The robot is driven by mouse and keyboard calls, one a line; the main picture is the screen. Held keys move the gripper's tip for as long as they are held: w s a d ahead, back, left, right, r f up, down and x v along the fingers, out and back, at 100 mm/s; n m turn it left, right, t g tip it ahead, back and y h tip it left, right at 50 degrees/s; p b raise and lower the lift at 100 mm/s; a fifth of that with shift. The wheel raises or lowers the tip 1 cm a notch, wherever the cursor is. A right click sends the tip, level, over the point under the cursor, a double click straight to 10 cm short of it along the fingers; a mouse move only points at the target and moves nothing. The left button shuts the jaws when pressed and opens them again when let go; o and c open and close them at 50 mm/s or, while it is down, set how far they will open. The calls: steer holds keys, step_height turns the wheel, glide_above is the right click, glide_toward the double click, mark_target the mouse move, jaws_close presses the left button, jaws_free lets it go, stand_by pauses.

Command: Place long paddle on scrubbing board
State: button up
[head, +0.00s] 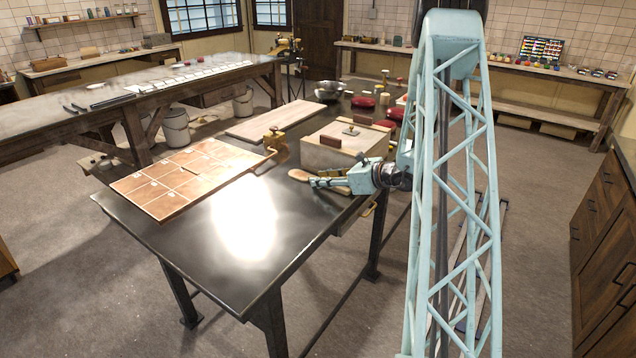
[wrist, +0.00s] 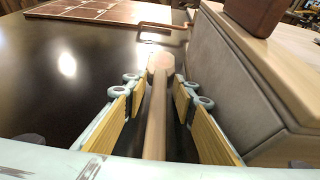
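A long wooden paddle (head: 301,174) lies by the right edge of the dark metal table, its rounded end showing past my gripper (head: 322,182). In the wrist view the paddle (wrist: 156,115) runs lengthwise between the yellow-padded fingers of my gripper (wrist: 157,88). The gripper is open, with a gap on both sides of the shaft. Two flat boards lie on the table: a reddish one with a grid (head: 185,178) at the left and a plain pale one (head: 275,121) behind. I cannot tell which is the scrubbing board.
A wooden box (head: 330,155) with a lid handle stands close to my gripper's right in the wrist view (wrist: 245,85). Bowls and red items crowd the back. The table's front is clear.

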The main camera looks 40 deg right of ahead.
jaws_close()
steer(key=shift+r, duration=0.2)
steer(key=shift+r+p, duration=0.35)
steer(key=shift+r, duration=1.05)
steer(key=shift+s+r, duration=0.1)
steer(key=shift+r, duration=0.15)
steer(key=s+a, duration=0.1)
steer(key=s, duration=0.4)
steer(key=s+a+r, duration=0.1)
steer(key=s, duration=0.4)
steer(key=s+a+p, duration=0.1)
steer(key=s+a, duration=0.1)
steer(key=s, duration=0.3)
steer(key=shift+s+r, duration=0.15)
steer(key=shift+r, duration=0.05)
